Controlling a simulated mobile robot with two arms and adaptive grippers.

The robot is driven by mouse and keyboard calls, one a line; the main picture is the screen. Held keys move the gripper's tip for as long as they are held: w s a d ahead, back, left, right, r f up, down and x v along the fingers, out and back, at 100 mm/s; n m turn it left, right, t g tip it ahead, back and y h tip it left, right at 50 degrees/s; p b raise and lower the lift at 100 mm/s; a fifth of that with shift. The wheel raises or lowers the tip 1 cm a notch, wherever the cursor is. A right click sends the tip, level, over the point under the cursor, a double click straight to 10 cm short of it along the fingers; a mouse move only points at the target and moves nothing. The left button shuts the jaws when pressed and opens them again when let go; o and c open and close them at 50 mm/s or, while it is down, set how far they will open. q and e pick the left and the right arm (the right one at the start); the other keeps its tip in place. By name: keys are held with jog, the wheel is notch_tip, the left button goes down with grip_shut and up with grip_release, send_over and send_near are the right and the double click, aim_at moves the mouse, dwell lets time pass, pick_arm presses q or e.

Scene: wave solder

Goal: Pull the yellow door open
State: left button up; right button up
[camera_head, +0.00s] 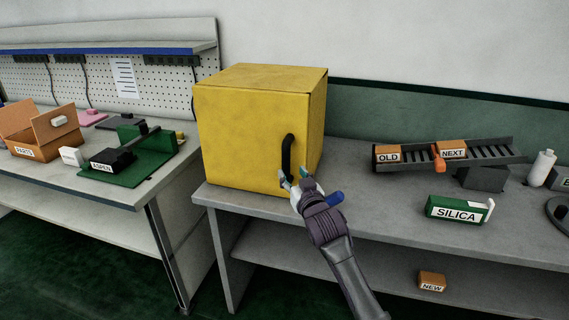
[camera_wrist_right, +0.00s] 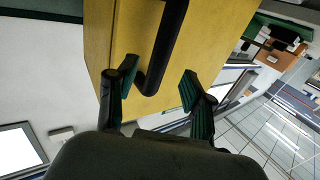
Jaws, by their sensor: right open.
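The yellow door is the front face of a yellow cabinet (camera_head: 235,140) standing on the grey bench, and it looks shut. A black vertical bar handle (camera_head: 287,155) is fixed near the door's right edge. My right gripper (camera_head: 293,175) is at the lower end of the handle. In the right wrist view the handle (camera_wrist_right: 163,45) comes down between the two open fingers (camera_wrist_right: 155,85), and the yellow door (camera_wrist_right: 195,50) lies behind it. The fingers look apart from the handle, with more room on the right side. My left gripper is not in view.
On the right bench are a conveyor rack (camera_head: 490,152) with boxes marked OLD and NEXT and a green SILICA box (camera_head: 455,209). A NEW box (camera_head: 432,281) is on the lower shelf. The left bench holds a PARTS carton (camera_head: 30,138) and a green fixture (camera_head: 135,165).

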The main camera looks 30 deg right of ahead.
aim_at(287, 166)
jog(key=x, duration=0.6)
jog(key=shift+w+f, duration=0.1)
jog(key=shift+w, duration=0.25)
grip_shut()
